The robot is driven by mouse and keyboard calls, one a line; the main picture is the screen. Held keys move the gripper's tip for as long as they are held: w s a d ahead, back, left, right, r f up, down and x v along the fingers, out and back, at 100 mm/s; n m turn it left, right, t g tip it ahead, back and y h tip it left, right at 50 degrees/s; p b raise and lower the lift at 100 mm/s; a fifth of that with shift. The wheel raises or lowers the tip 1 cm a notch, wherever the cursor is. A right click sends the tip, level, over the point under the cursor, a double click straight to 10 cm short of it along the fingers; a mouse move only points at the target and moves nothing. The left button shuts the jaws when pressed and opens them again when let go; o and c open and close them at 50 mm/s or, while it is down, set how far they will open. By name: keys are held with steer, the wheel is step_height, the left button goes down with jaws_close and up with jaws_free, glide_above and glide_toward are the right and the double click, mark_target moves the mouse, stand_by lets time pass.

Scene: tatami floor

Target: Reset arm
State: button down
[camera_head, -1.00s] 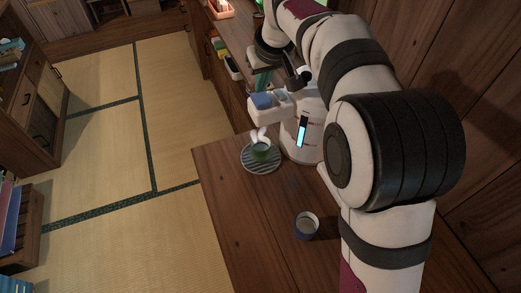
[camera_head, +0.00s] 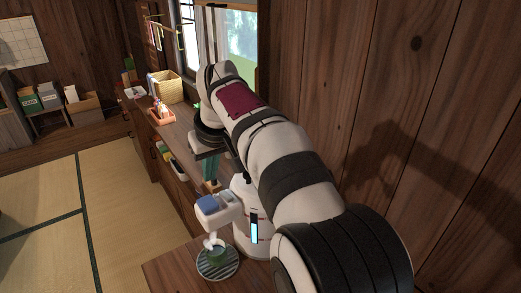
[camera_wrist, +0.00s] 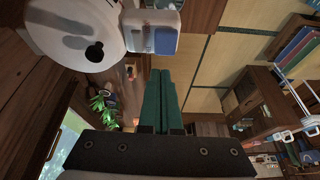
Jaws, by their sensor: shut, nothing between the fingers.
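My gripper (camera_head: 210,180) hangs beyond the white dispenser in the head view, its teal fingers pointing down and partly hidden by my arm. In the wrist view my gripper (camera_wrist: 160,75) shows two green fingers side by side, shut and empty. The white dispenser (camera_head: 246,222) stands on the wooden counter with a lit blue strip on its front. It also shows at the top left in the wrist view (camera_wrist: 75,28).
A plank wall (camera_head: 350,90) rises close to the right of my arm. The tatami floor (camera_head: 125,205) at left is open.

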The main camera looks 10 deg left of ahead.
steer(key=s+d+m+g+h, duration=0.1)
steer(key=s+d+m, duration=0.55)
steer(key=d, duration=0.75)
steer(key=s+d+f+m, duration=0.2)
steer(key=s+d+f, duration=0.1)
steer(key=s, duration=0.5)
steer(key=s+d+f+m+g, duration=0.1)
steer(key=s+d+f+m, duration=0.2)
steer(key=s, duration=0.5)
steer(key=s+d+f+m+g, duration=0.1)
steer(key=s+d+f+m, duration=0.1)
steer(key=s+d+f, duration=0.3)
steer(key=s, duration=0.3)
steer(key=shift+s+d, duration=0.15)
steer(key=shift+s, duration=0.15)
